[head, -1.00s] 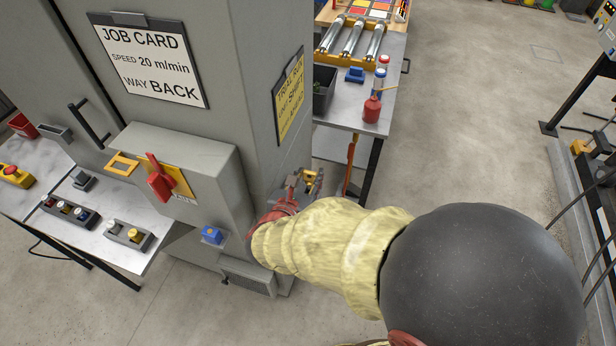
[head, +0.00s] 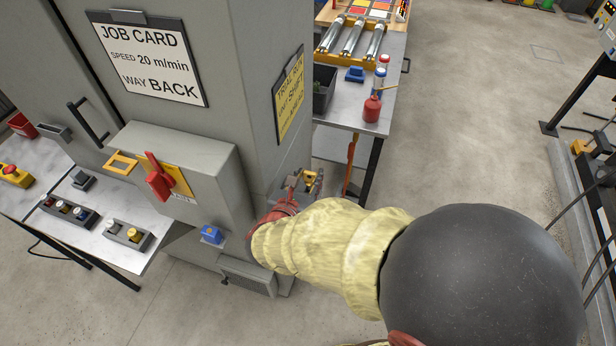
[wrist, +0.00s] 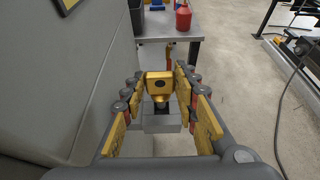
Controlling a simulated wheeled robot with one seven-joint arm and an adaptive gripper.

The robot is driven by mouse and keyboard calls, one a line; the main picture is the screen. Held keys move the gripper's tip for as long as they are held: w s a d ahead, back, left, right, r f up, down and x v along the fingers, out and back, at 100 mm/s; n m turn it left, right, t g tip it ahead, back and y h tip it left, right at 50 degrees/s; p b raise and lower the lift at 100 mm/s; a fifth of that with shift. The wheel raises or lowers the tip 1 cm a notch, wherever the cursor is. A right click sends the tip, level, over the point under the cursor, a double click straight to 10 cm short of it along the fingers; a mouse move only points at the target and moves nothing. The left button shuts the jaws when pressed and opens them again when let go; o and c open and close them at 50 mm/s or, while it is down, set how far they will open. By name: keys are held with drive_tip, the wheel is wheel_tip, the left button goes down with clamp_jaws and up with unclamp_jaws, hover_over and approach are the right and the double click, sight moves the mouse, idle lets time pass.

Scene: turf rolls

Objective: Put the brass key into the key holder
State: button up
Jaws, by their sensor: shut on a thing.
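The brass key (wrist: 160,86) shows in the wrist view as a yellow block-like head with a dark opening, between my gripper's fingers. My gripper (wrist: 161,76) is shut on it, with yellow finger pads on both sides. A grey block that looks like the key holder (wrist: 163,124) sits directly below the key, beside the cabinet wall. The key's lower end meets a dark patch at the block; I cannot tell how deep it sits. In the head view my gripper (head: 306,181) is at the cabinet's right side, with the yellow key head (head: 309,175) small and partly hidden.
The tall grey cabinet (head: 255,110) stands close on the left of my gripper. Its front box carries a red switch handle (head: 160,184). A bench with a red bottle (head: 372,108) and rollers stands beyond. Open floor (head: 470,130) lies to the right.

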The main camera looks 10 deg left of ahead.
sight(308, 186)
drive_tip(key=shift+f+b, duration=1.45)
drive_tip(key=shift+f, duration=0.45)
drive_tip(key=o, duration=1.3)
drive_tip(key=shift+c, duration=0.2)
drive_tip(key=d+v, duration=0.1)
drive_tip(key=v, duration=1.1)
drive_tip(key=shift+a, duration=0.45)
